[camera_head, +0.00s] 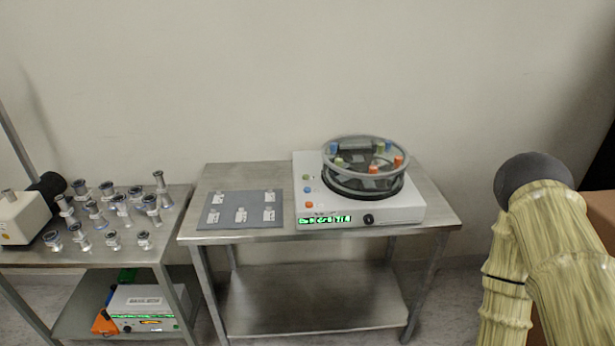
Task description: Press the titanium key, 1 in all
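A white instrument (312,165) stands on the right part of the middle steel table. A round, dark-framed chamber sits on its top. Its left side carries small coloured keys: a green-looking one (307,177), a blue one (307,190) and an orange one (308,205). I cannot read any label, so I cannot tell which is the titanium key. The front has a lit green display (325,220) and a black knob (368,219). My arm, in a yellowish cover, is at the far right, apart from the instrument. My gripper is not in view.
A grey mat (225,222) with several white-labelled pieces lies left of the instrument on the steel table (215,178). A left table (180,200) holds several metal fittings (122,205) and a pale device (20,218). A brown box (598,208) stands at the right.

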